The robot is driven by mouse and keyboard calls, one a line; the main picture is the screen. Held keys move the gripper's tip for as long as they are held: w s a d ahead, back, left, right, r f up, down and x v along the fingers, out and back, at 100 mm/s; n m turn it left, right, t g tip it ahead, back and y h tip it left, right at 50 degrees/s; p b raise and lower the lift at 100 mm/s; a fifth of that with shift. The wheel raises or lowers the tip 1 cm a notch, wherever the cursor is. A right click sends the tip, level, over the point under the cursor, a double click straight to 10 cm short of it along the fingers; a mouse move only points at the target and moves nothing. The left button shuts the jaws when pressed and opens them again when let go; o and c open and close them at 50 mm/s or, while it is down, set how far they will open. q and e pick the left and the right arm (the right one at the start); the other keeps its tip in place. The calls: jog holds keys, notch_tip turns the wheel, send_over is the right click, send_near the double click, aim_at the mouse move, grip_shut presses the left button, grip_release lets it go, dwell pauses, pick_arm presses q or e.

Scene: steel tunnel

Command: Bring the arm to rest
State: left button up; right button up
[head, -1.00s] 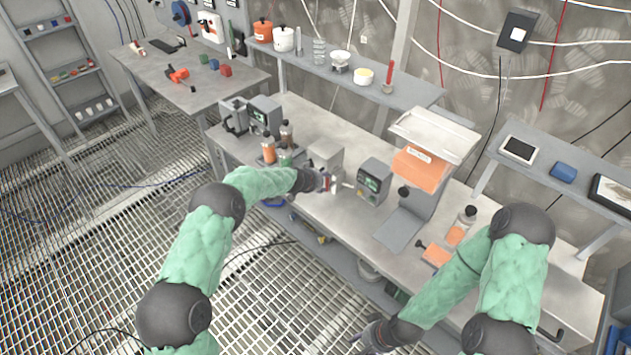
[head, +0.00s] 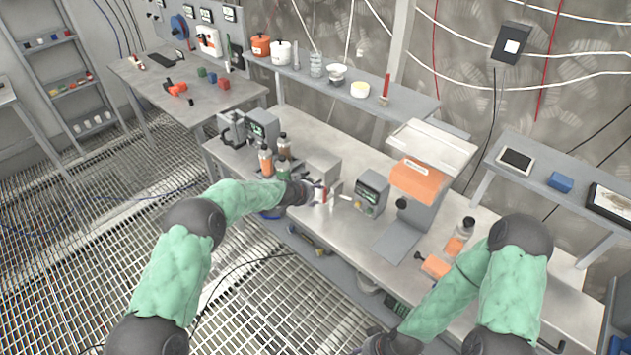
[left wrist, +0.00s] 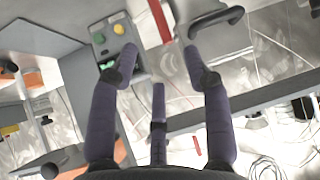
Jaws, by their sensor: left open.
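My left arm comes in from the left in the head view, in a green sleeve with dark joints. My left gripper (head: 322,193) is over the front part of the steel workbench (head: 340,238), beside a grey box-shaped device (head: 322,166). In the left wrist view its dark fingers (left wrist: 158,75) are spread apart with nothing between them. A red bar (left wrist: 161,20) and a panel with a green and a yellow button (left wrist: 113,40) lie beyond the fingertips. My right gripper (head: 385,343) is at the bottom edge of the head view, partly cut off and hard to read.
A shelf with pots (head: 340,75) runs along the back. Grating floor (head: 270,310) lies open in front.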

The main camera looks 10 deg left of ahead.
pick_arm(q)
jog(key=s+a+f+n+g+y+b, duration=0.1)
jog(key=s+f+n+g+b, duration=0.1)
jog(key=s+f, duration=0.75)
jog(key=s+a+f+n+g+b, duration=0.1)
jog(key=s+f+g+b, duration=0.15)
jog(key=s+f, duration=0.75)
jog(key=s+d+f+n+g+b, duration=0.1)
jog(key=s+f, duration=0.3)
jog(key=s, duration=0.9)
jog(key=s+f+n+g+h+b, duration=0.1)
jog(key=s+f+n+g+b, duration=0.1)
jog(key=s, duration=1)
jog(key=shift+s+d+f+n+g+b, duration=0.4)
jog(key=shift+f+n+b, duration=0.3)
jog(key=shift+f, duration=0.25)
